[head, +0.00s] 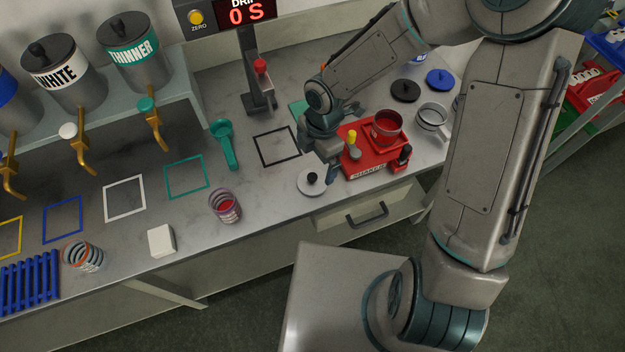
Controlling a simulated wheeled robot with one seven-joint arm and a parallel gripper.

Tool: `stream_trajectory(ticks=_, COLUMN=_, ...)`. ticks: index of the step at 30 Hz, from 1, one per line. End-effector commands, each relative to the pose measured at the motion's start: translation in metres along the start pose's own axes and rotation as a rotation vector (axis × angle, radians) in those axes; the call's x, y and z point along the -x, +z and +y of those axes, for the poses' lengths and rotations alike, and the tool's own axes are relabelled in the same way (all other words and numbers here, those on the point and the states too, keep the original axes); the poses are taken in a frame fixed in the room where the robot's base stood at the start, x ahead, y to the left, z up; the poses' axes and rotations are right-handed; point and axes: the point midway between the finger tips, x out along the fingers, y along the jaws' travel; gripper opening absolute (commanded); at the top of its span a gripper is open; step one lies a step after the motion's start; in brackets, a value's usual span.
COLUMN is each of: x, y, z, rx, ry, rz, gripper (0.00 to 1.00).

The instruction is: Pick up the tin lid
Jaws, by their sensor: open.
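A pale grey round lid (312,182) with a black knob lies flat on the bench near its front edge. A black lid (405,90) and a blue lid (440,79) lie further back to the right. I cannot tell from looks alone which is the tin lid. My gripper (331,170) is open and points down just right of the pale lid, beside the red tray. It looks empty. My wrist hides part of the bench behind it, and I cannot tell the fingertips' exact height.
A red tray (367,166) marked with a label holds a red-filled tin (387,127) and small bottles. An open tin (431,118) stands right of it. A dispenser stand (259,95) rises behind.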

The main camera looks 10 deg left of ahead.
Motion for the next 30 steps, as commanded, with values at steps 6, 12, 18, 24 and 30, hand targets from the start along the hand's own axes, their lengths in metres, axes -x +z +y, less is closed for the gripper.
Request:
stream_trajectory(ticks=6, x=-0.035, y=0.0, z=-0.001, rx=0.001, ry=-0.002, rz=0.0, gripper=1.0)
stream_trajectory(ticks=12, x=-0.045, y=0.0, z=0.0, rx=-0.001, ry=-0.002, rz=0.0, gripper=1.0)
stream_trajectory(ticks=18, x=-0.071, y=0.003, z=0.003, rx=0.001, ry=-0.003, rz=0.0, gripper=1.0)
stream_trajectory(ticks=24, x=-0.091, y=0.003, z=0.003, rx=-0.001, ry=-0.001, rz=0.0, gripper=1.0)
stream_trajectory(ticks=30, x=-0.092, y=0.004, z=0.003, rx=-0.003, ry=0.001, rz=0.0, gripper=1.0)
